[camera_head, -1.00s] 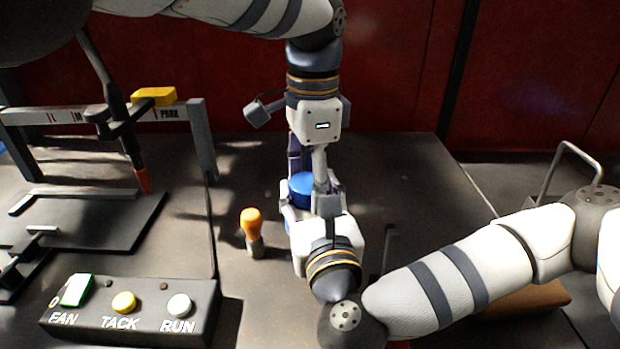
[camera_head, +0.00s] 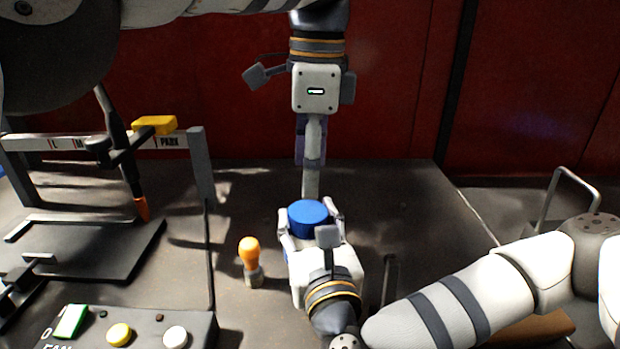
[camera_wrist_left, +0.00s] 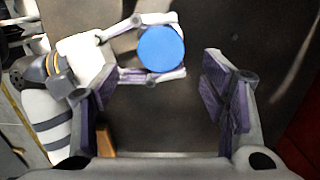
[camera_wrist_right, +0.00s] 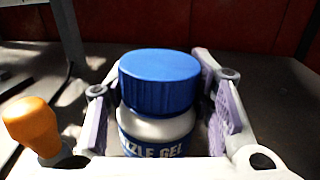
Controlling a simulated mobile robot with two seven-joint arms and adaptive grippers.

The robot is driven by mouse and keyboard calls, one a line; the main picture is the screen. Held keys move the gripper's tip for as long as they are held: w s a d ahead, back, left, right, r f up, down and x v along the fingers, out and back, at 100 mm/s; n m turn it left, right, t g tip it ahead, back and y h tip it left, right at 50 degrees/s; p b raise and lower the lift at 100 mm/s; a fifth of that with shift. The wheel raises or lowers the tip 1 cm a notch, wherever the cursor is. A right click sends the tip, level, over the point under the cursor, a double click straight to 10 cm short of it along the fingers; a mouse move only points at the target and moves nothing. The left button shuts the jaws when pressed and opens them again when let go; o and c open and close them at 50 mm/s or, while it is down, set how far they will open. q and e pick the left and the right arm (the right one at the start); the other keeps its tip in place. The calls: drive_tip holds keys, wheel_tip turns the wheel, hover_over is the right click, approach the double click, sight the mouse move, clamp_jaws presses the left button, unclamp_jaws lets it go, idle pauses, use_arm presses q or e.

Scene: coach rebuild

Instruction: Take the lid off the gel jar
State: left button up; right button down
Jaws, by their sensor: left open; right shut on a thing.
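The gel jar (camera_wrist_right: 157,130) is white with a blue label reading "ZZLE GEL" and wears a ribbed blue lid (camera_wrist_right: 160,82). The lid also shows in the head view (camera_head: 307,217) and from above in the left wrist view (camera_wrist_left: 160,48). My right gripper (camera_head: 311,217) is shut around the jar's body below the lid; its fingers flank the jar in the right wrist view (camera_wrist_right: 160,110). My left gripper (camera_wrist_left: 165,95) is open and empty, above and behind the jar in the head view, clear of the lid.
An orange-handled tool (camera_head: 250,262) stands left of the jar. A button box (camera_head: 125,330) is at the front left. A stand with a yellow lever (camera_head: 154,125) and a dark plate (camera_head: 85,250) is at the left. Dark bench around the jar's back and right is free.

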sight(308, 212)
use_arm(q)
drive_tip(key=f, duration=0.8)
drive_tip(key=shift+a, duration=0.2)
drive_tip(key=c, duration=1.2)
drive_tip(key=n, duration=0.3)
drive_tip(key=o, duration=1.3)
drive_tip(key=shift+s, duration=0.15)
drive_tip(key=shift+c, duration=0.2)
drive_tip(key=shift+r, duration=0.1)
